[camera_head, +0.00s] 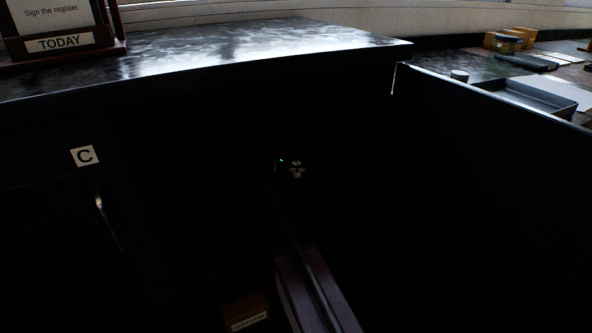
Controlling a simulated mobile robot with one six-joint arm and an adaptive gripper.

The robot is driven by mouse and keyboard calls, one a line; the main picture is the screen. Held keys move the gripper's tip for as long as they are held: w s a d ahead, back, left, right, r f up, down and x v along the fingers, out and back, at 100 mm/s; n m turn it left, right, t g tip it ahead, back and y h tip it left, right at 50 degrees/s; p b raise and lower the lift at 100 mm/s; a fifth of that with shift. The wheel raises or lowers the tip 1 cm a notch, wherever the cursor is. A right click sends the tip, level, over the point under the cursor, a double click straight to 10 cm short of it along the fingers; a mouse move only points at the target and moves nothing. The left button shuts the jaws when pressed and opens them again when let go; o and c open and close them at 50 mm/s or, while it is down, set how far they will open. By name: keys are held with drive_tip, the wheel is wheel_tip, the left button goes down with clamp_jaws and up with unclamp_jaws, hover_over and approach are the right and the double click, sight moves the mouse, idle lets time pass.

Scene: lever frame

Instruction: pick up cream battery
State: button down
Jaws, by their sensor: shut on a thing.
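I cannot make out the cream battery anywhere in the head view. A small green light and some pale metal parts, which look like part of my gripper (291,168), show in the dark recess near the middle of the picture. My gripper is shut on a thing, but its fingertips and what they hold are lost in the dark.
A dark counter (200,62) runs above the recess, with a sign holder (62,30) on it. A door marked C (84,156) is at left. A dark panel (480,95) rises at right, before a grey tray (527,97). A labelled brown box (246,313) is low in front.

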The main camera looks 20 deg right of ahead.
sight(297, 163)
drive_tip(key=shift+r, duration=0.1)
wheel_tip(297, 163, up, 3)
drive_tip(key=p, duration=0.3)
drive_tip(key=shift+r+p, duration=0.15)
drive_tip(key=shift+p, duration=0.15)
drive_tip(key=s+a, duration=0.1)
drive_tip(key=s, duration=0.4)
drive_tip(key=s+a+r+p, duration=0.1)
drive_tip(key=s, duration=0.4)
drive_tip(key=s+a, duration=0.1)
drive_tip(key=s, duration=0.4)
drive_tip(key=shift+s+a+r, duration=0.25)
drive_tip(key=shift+s, duration=0.05)
drive_tip(key=shift+r+p, duration=0.1)
drive_tip(key=shift+p, duration=0.2)
